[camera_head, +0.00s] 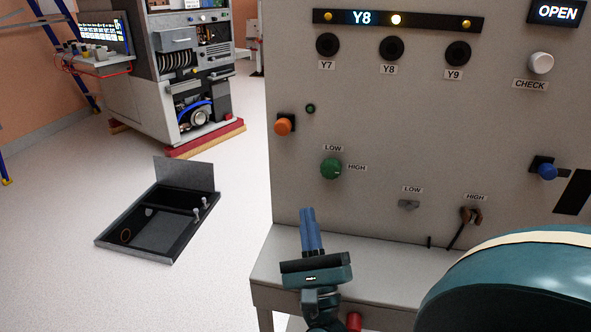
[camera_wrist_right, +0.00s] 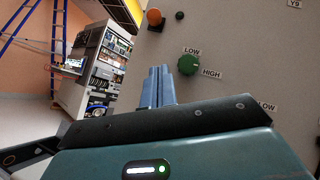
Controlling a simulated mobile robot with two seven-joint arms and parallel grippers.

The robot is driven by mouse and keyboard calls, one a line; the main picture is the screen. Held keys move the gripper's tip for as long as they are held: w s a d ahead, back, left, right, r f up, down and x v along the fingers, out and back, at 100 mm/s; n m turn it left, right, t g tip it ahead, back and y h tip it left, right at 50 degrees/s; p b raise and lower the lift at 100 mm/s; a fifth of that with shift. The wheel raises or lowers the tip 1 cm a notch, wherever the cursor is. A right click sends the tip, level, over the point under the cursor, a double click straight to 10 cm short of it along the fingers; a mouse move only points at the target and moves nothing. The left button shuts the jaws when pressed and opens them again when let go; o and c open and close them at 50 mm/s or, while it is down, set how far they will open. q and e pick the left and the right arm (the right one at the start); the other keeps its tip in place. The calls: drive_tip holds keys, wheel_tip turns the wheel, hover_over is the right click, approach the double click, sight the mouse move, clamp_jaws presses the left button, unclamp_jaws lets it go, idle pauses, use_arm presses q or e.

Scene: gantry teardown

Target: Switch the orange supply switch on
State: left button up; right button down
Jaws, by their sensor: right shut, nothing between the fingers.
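The orange supply switch (camera_head: 284,124) sits on a dark square base near the left edge of the grey panel (camera_head: 390,130). It also shows at the top of the right wrist view (camera_wrist_right: 154,18). A small dark green lamp (camera_head: 310,108) is to its upper right. My right gripper (camera_head: 307,211) is shut and empty, its blue fingers together and pointing up, in the picture below the switch and apart from it. The fingers also show in the right wrist view (camera_wrist_right: 160,70). My left gripper is not in view.
A green LOW/HIGH knob (camera_head: 331,168) is between the switch and my right gripper in the picture. A grey ledge (camera_head: 385,272) runs below the panel. A blue knob (camera_head: 547,171) is at the right. An open floor hatch (camera_head: 110,236) lies left, with clear floor around it.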

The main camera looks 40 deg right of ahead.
sight(284, 126)
drive_tip(key=p+x, duration=0.2)
drive_tip(key=x, duration=0.7)
drive_tip(key=shift+w+d+r+p, duration=0.1)
drive_tip(key=shift+w+r+p, duration=0.1)
drive_tip(key=shift+r+p, duration=0.15)
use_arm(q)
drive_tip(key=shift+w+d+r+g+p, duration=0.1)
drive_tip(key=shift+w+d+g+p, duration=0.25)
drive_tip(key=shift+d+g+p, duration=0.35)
use_arm(e)
drive_tip(key=r, duration=0.1)
drive_tip(key=w+r, duration=0.1)
drive_tip(key=a+r, duration=0.1)
drive_tip(key=shift+w+r, duration=0.15)
drive_tip(key=shift+w, duration=0.15)
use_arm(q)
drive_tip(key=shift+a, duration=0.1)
